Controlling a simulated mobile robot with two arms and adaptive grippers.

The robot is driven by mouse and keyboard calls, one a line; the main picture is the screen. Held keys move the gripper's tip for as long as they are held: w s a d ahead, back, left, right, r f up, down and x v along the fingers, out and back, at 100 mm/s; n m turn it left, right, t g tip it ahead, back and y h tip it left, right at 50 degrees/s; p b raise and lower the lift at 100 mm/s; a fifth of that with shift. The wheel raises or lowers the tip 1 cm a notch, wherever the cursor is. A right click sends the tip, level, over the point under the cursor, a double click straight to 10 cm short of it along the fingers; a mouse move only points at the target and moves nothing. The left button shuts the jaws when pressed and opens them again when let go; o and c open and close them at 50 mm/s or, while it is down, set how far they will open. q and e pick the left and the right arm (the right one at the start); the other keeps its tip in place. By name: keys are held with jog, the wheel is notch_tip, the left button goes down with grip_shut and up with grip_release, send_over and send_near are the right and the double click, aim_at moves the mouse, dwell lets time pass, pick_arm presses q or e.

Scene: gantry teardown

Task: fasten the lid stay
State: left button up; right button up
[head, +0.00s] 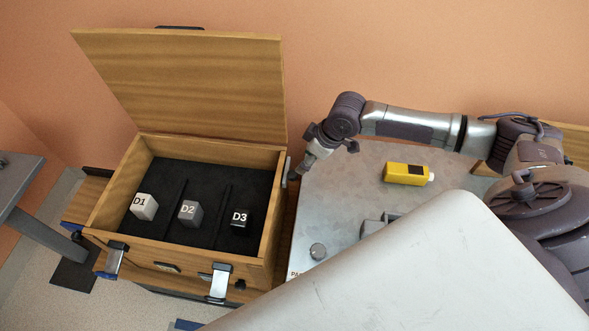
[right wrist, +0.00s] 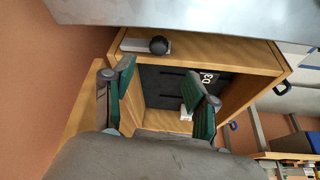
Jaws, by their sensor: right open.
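The wooden case (head: 190,250) stands with its lid (head: 190,85) raised. A short pale metal strip (head: 286,167) shows on the case's right side, probably the lid stay. In the right wrist view, a metal strip (right wrist: 132,45) with a round black knob (right wrist: 159,45) lies along the case's side wall. My right gripper (head: 322,160) is just right of the case, near the strip. In the right wrist view its two green-padded fingers (right wrist: 168,85) are spread, with nothing held between them. The knob appears beyond the fingertips. My left gripper is not in view.
Blocks D1 (head: 144,206), D2 (head: 190,212) and D3 (head: 239,219) sit in the case's dark compartments. Two front latches (head: 114,260) (head: 219,283) hang at the front. A yellow device (head: 406,174) lies on the metal table (head: 345,205), beside mostly clear surface.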

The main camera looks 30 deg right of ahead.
aim_at(294, 174)
jog(key=x, duration=0.8)
jog(key=shift+w+f+p, duration=0.15)
jog(key=shift+f+p, duration=0.05)
jog(key=shift+p, duration=0.15)
jog(key=shift+w+a+f, duration=0.1)
jog(key=shift+f, duration=0.2)
jog(key=shift+w+f, duration=0.1)
jog(key=shift+f, duration=0.2)
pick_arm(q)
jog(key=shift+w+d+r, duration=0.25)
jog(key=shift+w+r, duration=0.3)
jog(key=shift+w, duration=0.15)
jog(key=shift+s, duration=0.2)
pick_arm(e)
jog(key=shift+c, duration=0.3)
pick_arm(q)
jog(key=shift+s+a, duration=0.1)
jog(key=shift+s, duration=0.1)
pick_arm(e)
grip_shut()
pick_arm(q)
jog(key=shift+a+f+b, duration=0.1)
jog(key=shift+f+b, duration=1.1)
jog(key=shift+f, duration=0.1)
pick_arm(e)
jog(key=shift+w+d+r, duration=0.1)
jog(key=shift+w+d, duration=0.6)
jog(key=shift+w, duration=0.2)
jog(key=shift+w+d, duration=0.65)
jog(key=shift+w, duration=0.25)
